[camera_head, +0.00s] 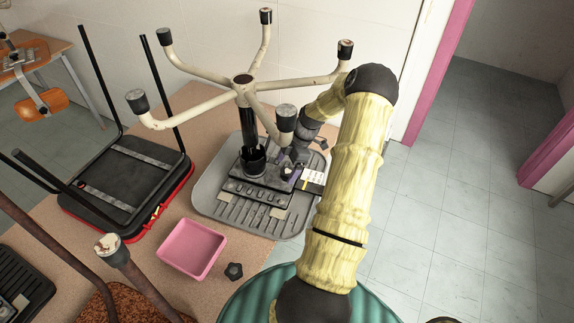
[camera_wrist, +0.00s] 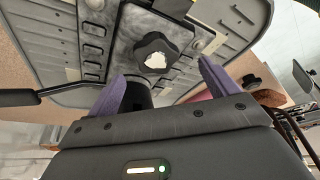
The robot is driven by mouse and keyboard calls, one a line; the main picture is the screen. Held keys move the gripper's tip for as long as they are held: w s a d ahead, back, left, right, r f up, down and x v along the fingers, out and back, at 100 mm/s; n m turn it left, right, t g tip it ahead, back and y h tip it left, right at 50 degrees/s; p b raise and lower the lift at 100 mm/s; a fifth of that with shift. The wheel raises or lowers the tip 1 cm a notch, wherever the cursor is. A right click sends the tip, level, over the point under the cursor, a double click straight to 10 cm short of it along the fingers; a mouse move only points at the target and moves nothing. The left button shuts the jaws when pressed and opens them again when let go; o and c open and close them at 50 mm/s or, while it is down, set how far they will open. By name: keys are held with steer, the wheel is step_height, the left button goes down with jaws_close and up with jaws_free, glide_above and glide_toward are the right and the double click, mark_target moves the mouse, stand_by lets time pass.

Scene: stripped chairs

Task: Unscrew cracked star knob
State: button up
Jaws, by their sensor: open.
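The cracked star knob (camera_wrist: 155,57) is black with a pale broken patch on its face. It sits on the metal mechanism of the upturned chair. In the head view the knob (camera_head: 288,173) is small and partly hidden by my gripper. My gripper (camera_wrist: 162,74) is open, with its purple fingers spread to either side of the knob and nothing held. No contact between fingers and knob can be made out. The grey chair seat (camera_head: 209,188) lies underside up on the table, with its column and star base rising above it.
A pink tray (camera_head: 191,249) and a loose dark star knob (camera_head: 233,271) lie on the table in front of the chair. Pale base legs (camera_head: 190,70) spread overhead close to my arm. Open floor lies at right.

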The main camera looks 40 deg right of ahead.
steer(key=shift+m+t, duration=0.3)
steer(key=shift+m, duration=0.7)
steer(key=m+t+h, duration=0.1)
steer(key=m, duration=0.3)
steer(key=shift+b, duration=0.4)
steer(key=m+h, duration=0.1)
steer(key=m, duration=0.2)
steer(key=m+t+h+b, duration=0.1)
steer(key=m, duration=0.2)
steer(key=shift+a+h, duration=0.15)
steer(key=shift+h, duration=0.15)
steer(key=shift+m+h, duration=0.3)
steer(key=shift+m, duration=0.7)
steer(key=shift+b, duration=0.3)
